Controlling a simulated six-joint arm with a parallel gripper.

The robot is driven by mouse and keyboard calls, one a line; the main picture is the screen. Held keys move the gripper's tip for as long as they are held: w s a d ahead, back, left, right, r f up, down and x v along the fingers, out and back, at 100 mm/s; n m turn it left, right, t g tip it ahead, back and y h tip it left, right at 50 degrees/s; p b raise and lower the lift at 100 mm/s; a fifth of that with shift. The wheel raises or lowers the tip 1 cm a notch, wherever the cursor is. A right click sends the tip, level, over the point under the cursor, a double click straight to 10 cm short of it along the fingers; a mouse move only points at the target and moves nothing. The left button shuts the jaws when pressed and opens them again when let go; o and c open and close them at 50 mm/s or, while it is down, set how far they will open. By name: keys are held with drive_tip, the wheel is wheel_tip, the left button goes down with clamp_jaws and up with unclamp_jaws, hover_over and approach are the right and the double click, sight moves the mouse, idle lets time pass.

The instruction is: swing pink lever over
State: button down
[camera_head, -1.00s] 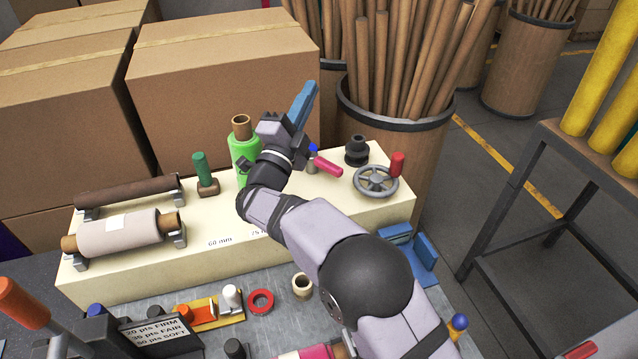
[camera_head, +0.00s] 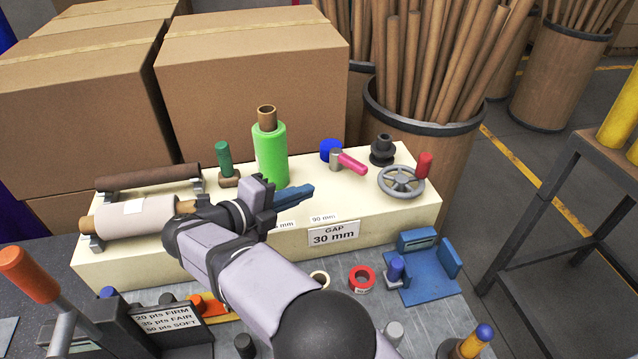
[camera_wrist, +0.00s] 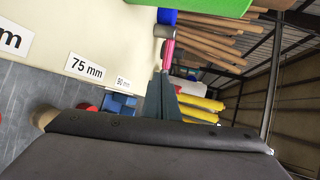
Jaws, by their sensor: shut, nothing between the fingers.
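The pink lever (camera_head: 352,164) sits on a grey pivot with a blue cap behind it, on top of the long cream block (camera_head: 300,218). It points right and slightly toward the front. In the wrist view the lever (camera_wrist: 168,52) shows just beyond my fingertips. My gripper (camera_head: 308,190) is shut and empty, with its blue fingers pointing right over the block's front part. It is left of the lever and nearer the front, apart from it in the head view. In the wrist view the shut fingers (camera_wrist: 164,82) partly overlap the lever's end.
A green roll (camera_head: 270,152) stands upright behind my gripper. A grey handwheel with red knob (camera_head: 402,180) and a black knob (camera_head: 383,150) sit right of the lever. A felt roll (camera_head: 130,224) lies at left. A GAP 30 mm sign (camera_head: 333,234) is on the front.

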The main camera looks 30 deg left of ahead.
sight(356, 170)
drive_tip(key=p+x, duration=0.1)
drive_tip(key=x, duration=0.3)
drive_tip(key=r+p+x, duration=0.1)
drive_tip(key=p+x, duration=0.1)
drive_tip(key=x, duration=0.3)
drive_tip(key=p+x, duration=0.2)
drive_tip(key=x, duration=0.2)
drive_tip(key=shift+w+r, duration=0.15)
drive_tip(key=shift+w, duration=0.25)
drive_tip(key=shift+w+d, duration=0.15)
drive_tip(key=shift+w+d+n+y+b, duration=0.25)
drive_tip(key=shift+n+y+b, duration=0.15)
drive_tip(key=shift+n+y, duration=0.15)
drive_tip(key=shift+w+d+n+t+y+b, duration=0.2)
drive_tip(key=shift+d+n+t+y+b, duration=0.1)
drive_tip(key=shift+y+b, duration=0.2)
drive_tip(key=shift+w+d, duration=0.2)
drive_tip(key=shift+w, duration=0.05)
drive_tip(key=shift+s, duration=0.1)
drive_tip(key=b+v, duration=0.1)
drive_tip(key=v, duration=0.3)
drive_tip(key=b+v, duration=0.1)
drive_tip(key=v, duration=0.3)
drive_tip(key=d+f+b+v, duration=0.1)
drive_tip(key=v, duration=0.3)
drive_tip(key=shift+s+d+b, duration=0.1)
drive_tip(key=shift+s+b, duration=0.2)
drive_tip(key=shift+b, duration=0.1)
drive_tip(key=shift+s+r, duration=0.25)
drive_tip(key=shift+s, duration=0.45)
